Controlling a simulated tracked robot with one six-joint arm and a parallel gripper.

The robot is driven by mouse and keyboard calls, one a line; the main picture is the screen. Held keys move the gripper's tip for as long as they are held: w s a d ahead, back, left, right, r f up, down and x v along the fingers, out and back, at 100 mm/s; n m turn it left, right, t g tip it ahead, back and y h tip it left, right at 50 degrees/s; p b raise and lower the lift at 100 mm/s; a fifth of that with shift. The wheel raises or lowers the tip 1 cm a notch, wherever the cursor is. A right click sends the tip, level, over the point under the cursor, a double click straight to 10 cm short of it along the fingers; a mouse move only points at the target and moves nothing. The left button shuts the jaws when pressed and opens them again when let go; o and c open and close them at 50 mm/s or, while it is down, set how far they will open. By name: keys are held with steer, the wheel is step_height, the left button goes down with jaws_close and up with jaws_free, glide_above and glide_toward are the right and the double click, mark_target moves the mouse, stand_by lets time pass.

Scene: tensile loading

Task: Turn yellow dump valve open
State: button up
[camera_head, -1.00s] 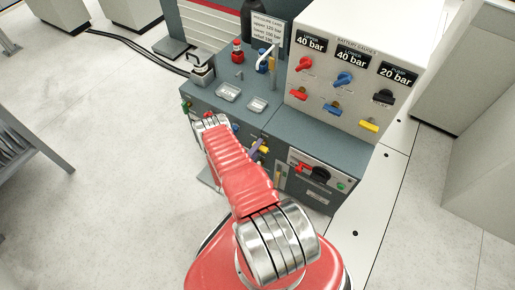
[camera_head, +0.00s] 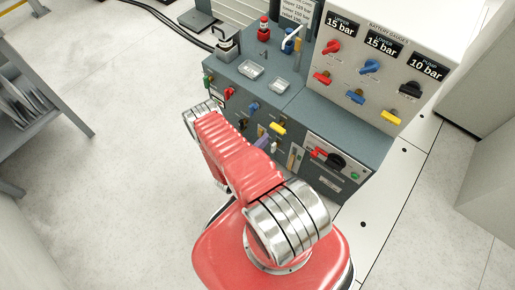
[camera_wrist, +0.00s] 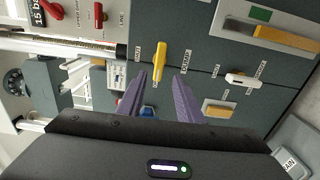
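A yellow valve handle (camera_head: 278,129) sits on the front face of the grey console, beside my gripper (camera_head: 263,143) in the head view. In the wrist view the yellow handle (camera_wrist: 159,62) lies nearly upright in the picture, just beyond and between the tips of my two purple fingers (camera_wrist: 161,78). The fingers are apart and hold nothing; a gap shows between them and the handle. Another yellow handle (camera_head: 392,117) is on the upper gauge box.
The gauge box (camera_head: 382,95) reads 15, 15 and 10 bar. Red (camera_head: 229,92) and blue (camera_head: 253,107) handles are near on the console face. A black knob (camera_head: 337,160) is to the right. A white lever (camera_wrist: 241,79) is right of my fingers.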

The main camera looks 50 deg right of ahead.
steer(key=shift+s+a, duration=0.15)
steer(key=shift+a, duration=0.9)
steer(key=shift+s+a, duration=0.1)
steer(key=shift+a, duration=0.9)
